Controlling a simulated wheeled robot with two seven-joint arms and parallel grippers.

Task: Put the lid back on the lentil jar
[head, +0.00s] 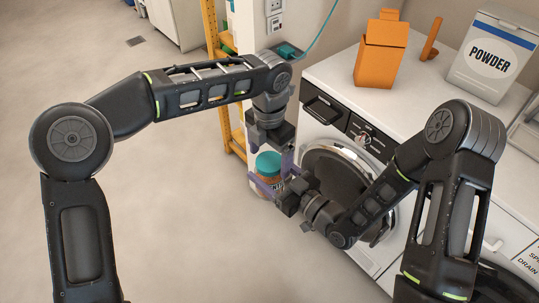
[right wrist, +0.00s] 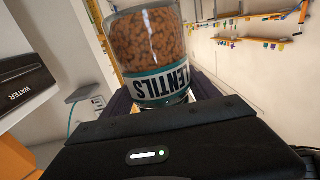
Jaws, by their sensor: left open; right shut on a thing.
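The lentil jar (head: 267,187) is held in the air in front of the washing machine. In the right wrist view the glass jar (right wrist: 150,38) shows brown lentils and a teal-and-white LENTILS label, upside down in the picture. My right gripper (head: 270,186) is shut on the jar's body from the side. The teal lid (head: 268,162) shows at the top of the jar; I cannot tell whether it is fully seated. My left gripper (head: 270,153) points down from above, its fingers open around the lid area. The lid does not show in the right wrist view.
A white counter over the washing machine (head: 342,172) holds an orange carton (head: 381,52), an orange object (head: 431,40) and a POWDER box (head: 493,58). A yellow rack (head: 212,30) stands behind. The floor on the left is clear.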

